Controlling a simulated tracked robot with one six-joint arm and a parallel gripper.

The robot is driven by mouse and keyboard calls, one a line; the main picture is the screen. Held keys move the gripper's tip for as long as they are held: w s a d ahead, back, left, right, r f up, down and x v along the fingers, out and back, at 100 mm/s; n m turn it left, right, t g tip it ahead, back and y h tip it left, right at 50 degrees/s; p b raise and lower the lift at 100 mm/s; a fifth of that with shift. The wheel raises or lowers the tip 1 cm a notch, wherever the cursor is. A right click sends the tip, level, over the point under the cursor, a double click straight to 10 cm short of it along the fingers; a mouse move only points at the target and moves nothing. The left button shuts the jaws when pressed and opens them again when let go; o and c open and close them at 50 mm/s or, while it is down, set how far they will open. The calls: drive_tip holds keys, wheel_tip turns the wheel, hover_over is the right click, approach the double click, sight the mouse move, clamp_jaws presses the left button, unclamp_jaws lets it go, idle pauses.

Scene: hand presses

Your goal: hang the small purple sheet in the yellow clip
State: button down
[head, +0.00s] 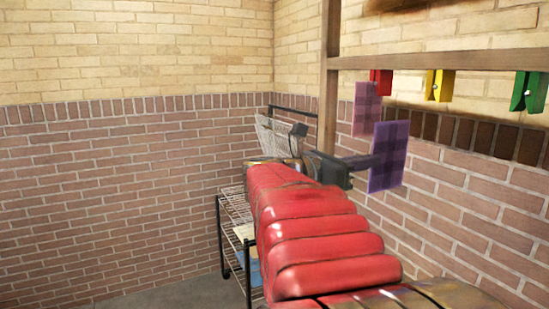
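A small dark purple checked sheet (388,157) is held upright at the end of my gripper (372,163). The gripper appears shut on the sheet's left edge; its fingertips are small and partly hidden. The yellow clip (439,85) is on the wooden rail, above and to the right of the held sheet in the picture. The sheet is apart from this clip, and nothing hangs in it. A second, lighter purple sheet (366,108) hangs at the red clip (381,82), left of the yellow one. It is partly overlapped by the held sheet.
A green clip (529,92) is on the wooden rail (460,63) at the far right. A wooden post (328,90) stands left of the clips. A wire shelf cart (237,205) stands behind my red arm. Brick walls close off the back and right.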

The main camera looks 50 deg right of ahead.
sight(406, 121)
drive_tip(key=shift+d, duration=0.1)
drive_tip(key=shift+r+x, duration=0.15)
drive_tip(key=shift+x, duration=1.8)
drive_tip(key=shift+r+x, duration=0.15)
drive_tip(key=shift+x, duration=1.8)
drive_tip(key=shift+r+x, duration=0.15)
drive_tip(key=shift+x, duration=1.8)
drive_tip(key=shift+d+r, duration=0.1)
drive_tip(key=shift+r, duration=1.3)
drive_tip(key=shift+w+r, duration=0.1)
drive_tip(key=shift+r, duration=2.15)
drive_tip(key=c, duration=1.7)
unclamp_jaws()
